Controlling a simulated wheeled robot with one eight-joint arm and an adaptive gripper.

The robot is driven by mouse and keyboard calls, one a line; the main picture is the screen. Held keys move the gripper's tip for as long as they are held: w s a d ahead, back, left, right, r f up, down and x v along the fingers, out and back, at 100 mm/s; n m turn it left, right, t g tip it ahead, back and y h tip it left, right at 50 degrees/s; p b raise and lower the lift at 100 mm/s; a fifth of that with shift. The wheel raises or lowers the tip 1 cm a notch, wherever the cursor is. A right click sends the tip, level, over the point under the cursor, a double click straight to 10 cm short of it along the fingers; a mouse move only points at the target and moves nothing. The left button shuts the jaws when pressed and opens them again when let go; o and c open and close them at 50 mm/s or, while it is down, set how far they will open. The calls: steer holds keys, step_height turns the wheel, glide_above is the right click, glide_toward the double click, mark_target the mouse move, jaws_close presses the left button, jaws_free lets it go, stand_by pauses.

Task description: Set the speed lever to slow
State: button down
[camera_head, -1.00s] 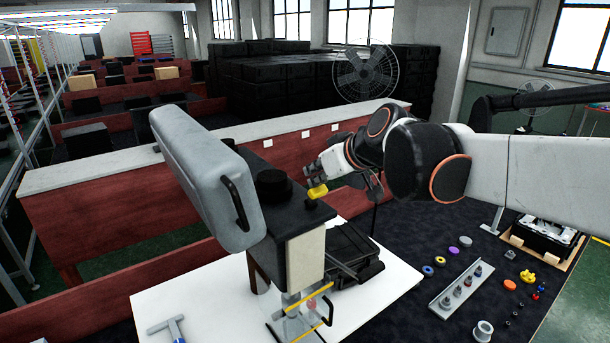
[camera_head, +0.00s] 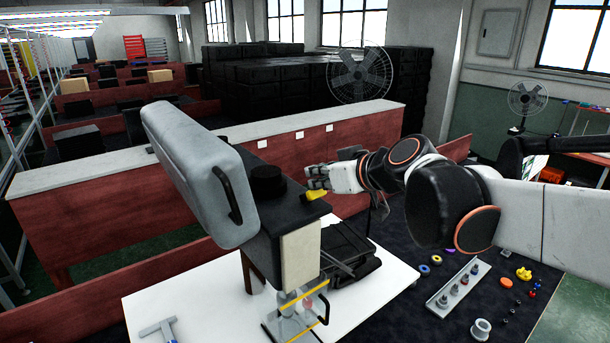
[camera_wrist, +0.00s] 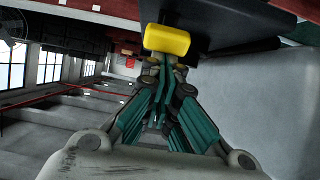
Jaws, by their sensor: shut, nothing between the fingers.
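The yellow knob (camera_head: 316,195), which looks like the speed lever's grip, is at the right end of the black top of the machine (camera_head: 284,212). In the wrist view the yellow knob (camera_wrist: 167,40) is a short cylinder just beyond the fingertips. My gripper (camera_head: 318,178) is shut and empty, right at the knob in the head view. In the wrist view my gripper (camera_wrist: 163,66) has its green-sided fingers closed together, with their tips at the knob's lower edge. I cannot tell whether they touch it. The lever's stem and any speed markings are not readable.
A large grey housing (camera_head: 190,170) with a black handle stands left of the gripper. A black round cap (camera_head: 267,180) rises from the machine top. A white table (camera_head: 200,300) lies below. A tray with small parts (camera_head: 458,290) is on the dark surface at right.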

steer(key=r, duration=0.1)
steer(key=w+a+r+p, duration=0.1)
steer(key=w+r+p, duration=0.1)
steer(key=shift+w+a+r, duration=0.1)
steer(key=shift+a+r, duration=0.15)
steer(key=shift+a, duration=0.05)
steer(key=f+v, duration=0.1)
steer(key=v, duration=0.9)
steer(key=shift+d+b, duration=0.2)
steer(key=shift+b, duration=0.25)
steer(key=shift+f, duration=0.1)
